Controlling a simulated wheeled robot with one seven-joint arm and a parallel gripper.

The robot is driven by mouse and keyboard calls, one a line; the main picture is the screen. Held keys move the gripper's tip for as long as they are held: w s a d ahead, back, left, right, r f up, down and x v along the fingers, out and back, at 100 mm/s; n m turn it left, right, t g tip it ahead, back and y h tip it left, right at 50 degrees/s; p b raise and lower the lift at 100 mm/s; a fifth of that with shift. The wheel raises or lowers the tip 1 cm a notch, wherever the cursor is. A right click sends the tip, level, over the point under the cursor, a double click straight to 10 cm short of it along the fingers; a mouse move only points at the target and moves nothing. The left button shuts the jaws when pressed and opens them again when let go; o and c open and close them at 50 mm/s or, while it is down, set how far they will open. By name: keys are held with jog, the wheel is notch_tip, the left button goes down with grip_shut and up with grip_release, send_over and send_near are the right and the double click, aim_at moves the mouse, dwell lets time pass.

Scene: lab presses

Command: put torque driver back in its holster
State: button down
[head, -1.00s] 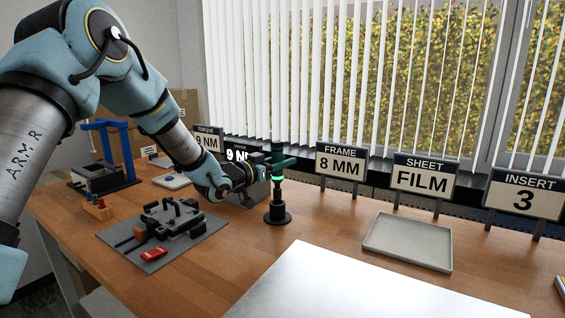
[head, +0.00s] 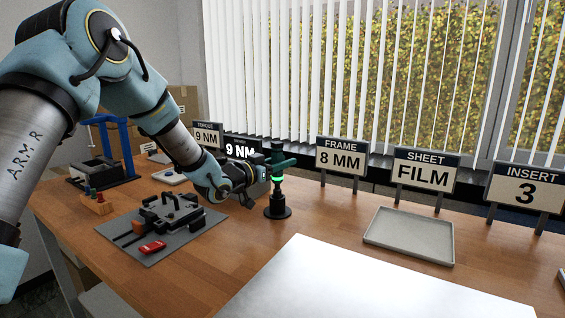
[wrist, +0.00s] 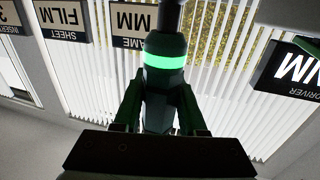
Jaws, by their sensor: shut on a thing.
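The torque driver (head: 277,167) is an upright dark green tool with a glowing green ring. My gripper (head: 271,169) is shut on it, coming in from the left. In the wrist view the driver (wrist: 165,85) stands between the two fingers, its green ring above them. The holster is a black stand with a round base (head: 278,212), directly below the driver. The driver's lower end meets the stand's top in the head view; I cannot tell how deep it sits.
Behind stand the lit 9 NM driver display (head: 240,150) and the FRAME 8 MM sign (head: 342,158). A grey mat with a black fixture (head: 165,215) and red part lies left. An empty grey tray (head: 410,237) and a white sheet (head: 370,285) lie right.

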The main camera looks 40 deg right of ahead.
jog(key=shift+f+b, duration=1.6)
jog(key=shift+f, duration=0.25)
jog(key=c, duration=0.7)
grip_release()
jog(key=o, duration=0.3)
jog(key=a+b, duration=0.1)
jog(key=a, duration=0.4)
jog(key=a+b, duration=0.1)
jog(key=a, duration=0.4)
jog(key=shift+s+a, duration=0.2)
jog(key=shift+a, duration=0.2)
